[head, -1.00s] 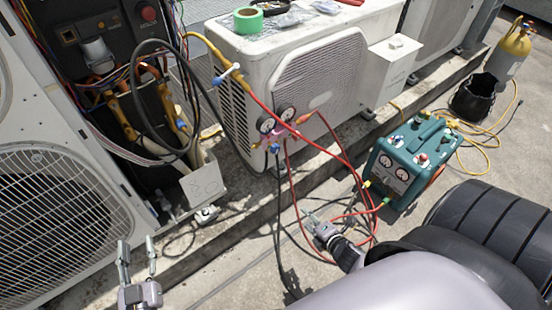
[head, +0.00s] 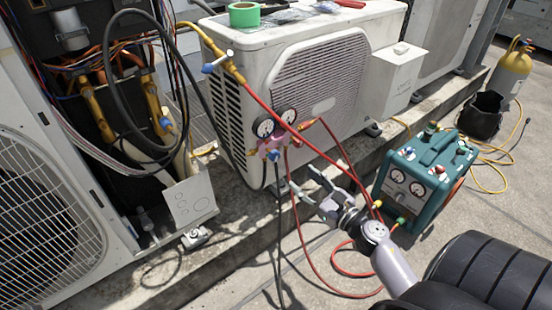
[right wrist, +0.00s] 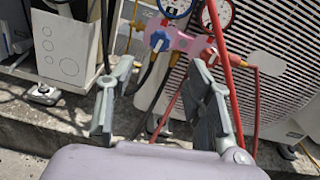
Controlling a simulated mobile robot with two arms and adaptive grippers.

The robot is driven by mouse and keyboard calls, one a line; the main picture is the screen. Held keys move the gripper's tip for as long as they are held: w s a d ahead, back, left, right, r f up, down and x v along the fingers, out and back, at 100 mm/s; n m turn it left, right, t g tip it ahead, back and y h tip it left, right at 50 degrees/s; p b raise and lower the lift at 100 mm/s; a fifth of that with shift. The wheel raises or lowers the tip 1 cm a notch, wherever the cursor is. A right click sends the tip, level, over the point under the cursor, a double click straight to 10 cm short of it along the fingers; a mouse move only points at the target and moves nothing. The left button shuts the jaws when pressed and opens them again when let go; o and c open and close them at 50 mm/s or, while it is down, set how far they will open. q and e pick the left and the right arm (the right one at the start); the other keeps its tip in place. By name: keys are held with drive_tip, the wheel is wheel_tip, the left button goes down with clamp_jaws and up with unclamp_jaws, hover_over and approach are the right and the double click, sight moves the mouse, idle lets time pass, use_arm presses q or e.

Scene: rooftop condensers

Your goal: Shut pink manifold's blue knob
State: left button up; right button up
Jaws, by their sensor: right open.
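The pink manifold (head: 268,144) with two round gauges hangs in front of the white condenser's left corner. Its blue knob (head: 275,156) is at the lower front. In the right wrist view the pink manifold (right wrist: 186,43) is at the top centre, with the blue knob (right wrist: 160,40) on its left. My right gripper (head: 301,176) is open and empty, below and right of the manifold in the head view. In the right wrist view its fingers (right wrist: 162,68) are spread, with the blue knob above the gap, apart from them. My left gripper is out of view.
Red hoses (head: 322,148) and a dark hose (head: 278,230) hang around the manifold, close to my right gripper. The white condenser (head: 300,50) stands behind. An opened unit with wiring (head: 90,110) is at left, a teal machine (head: 425,180) at right.

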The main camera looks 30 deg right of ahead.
sight(277, 157)
drive_tip(key=w, duration=0.8)
drive_tip(key=w+a, duration=0.1)
drive_tip(key=w, duration=0.4)
drive_tip(key=shift+c, duration=0.2)
clamp_jaws()
